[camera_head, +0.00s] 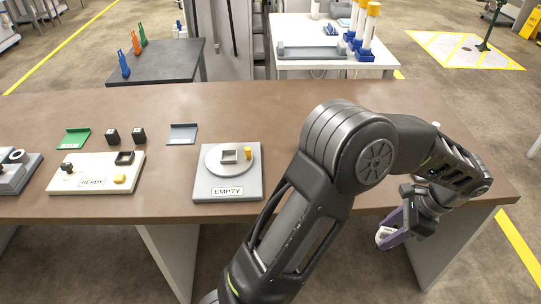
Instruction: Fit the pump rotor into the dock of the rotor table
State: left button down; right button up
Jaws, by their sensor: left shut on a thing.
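My left gripper (388,238), with purple fingers, is at the right, low by the front edge of the brown table. It is shut on a small pale, rounded thing that seems to be the pump rotor (383,234); the fingers hide much of it. The rotor table (228,188) is a grey plate labelled EMPTY, left of my arm. The frame looks empty. The gripper is well to the right of the rotor table and apart from it. My right gripper is not in view.
A white panel labelled READY (75,186) has a black socket and a yellow button. Behind it are two black blocks (112,136), a green tray (74,138) and a grey tray (182,134). A grey device (14,170) stands far left. My arm crosses the table's right half.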

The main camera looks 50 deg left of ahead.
aim_at(229, 158)
jog(key=k+j, duration=0.25)
jog(key=j, duration=0.15)
jog(key=k+j, duration=0.25)
jog(key=j, duration=0.2)
jog(key=k+j, duration=0.25)
jog(key=j, duration=0.15)
